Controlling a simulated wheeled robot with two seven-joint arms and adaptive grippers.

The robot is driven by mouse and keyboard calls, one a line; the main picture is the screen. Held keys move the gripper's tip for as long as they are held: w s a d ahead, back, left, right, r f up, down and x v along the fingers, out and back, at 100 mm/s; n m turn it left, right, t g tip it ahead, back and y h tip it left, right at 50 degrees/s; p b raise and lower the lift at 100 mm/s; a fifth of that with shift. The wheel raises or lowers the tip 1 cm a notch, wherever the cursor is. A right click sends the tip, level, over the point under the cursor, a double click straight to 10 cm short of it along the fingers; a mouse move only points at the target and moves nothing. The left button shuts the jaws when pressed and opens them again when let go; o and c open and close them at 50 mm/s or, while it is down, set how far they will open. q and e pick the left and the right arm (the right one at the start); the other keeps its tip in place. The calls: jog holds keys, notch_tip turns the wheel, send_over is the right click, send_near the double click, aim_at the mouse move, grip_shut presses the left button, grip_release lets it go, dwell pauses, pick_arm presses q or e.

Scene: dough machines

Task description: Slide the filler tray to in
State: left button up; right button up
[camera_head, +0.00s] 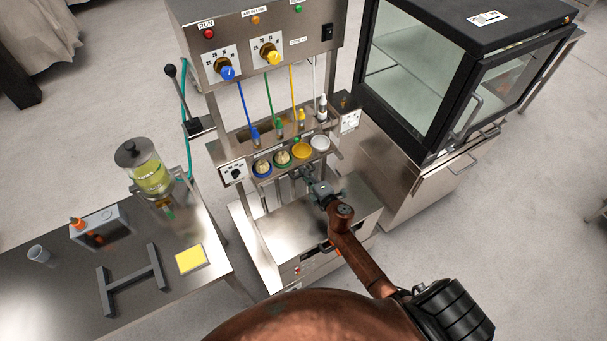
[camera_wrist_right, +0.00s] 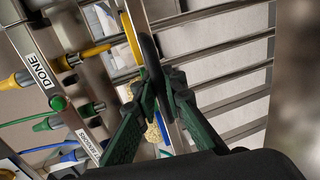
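The filler tray (camera_head: 272,172) is a metal rack at the front of the steel filling machine. It carries a row of cups: a blue-rimmed cup (camera_head: 262,167), a green one (camera_head: 282,158), a yellow one (camera_head: 301,150) and a white one (camera_head: 320,143). My right gripper (camera_head: 306,176) is at the tray's front, just below the cups. In the right wrist view, its green fingertips (camera_wrist_right: 159,83) are close together beside a narrow metal bar and a dark rounded edge. Whether they grip it cannot be told. My left gripper is not in view.
The machine's control panel (camera_head: 250,52) with knobs and lamps is above the tray. A glass-fronted cabinet (camera_head: 440,75) stands to the right. A steel table (camera_head: 60,295) at left holds a glass dispenser (camera_head: 150,176) and a yellow pad (camera_head: 190,259). Floor is open at far right.

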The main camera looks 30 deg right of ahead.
jog(key=o, duration=0.5)
jog(key=shift+w, duration=0.2)
jog(key=shift+c, duration=0.2)
jog(key=shift+s, duration=0.25)
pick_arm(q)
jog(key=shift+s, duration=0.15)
pick_arm(e)
jog(key=v, duration=1.1)
jog(key=shift+s, duration=0.25)
jog(key=shift+r, duration=0.1)
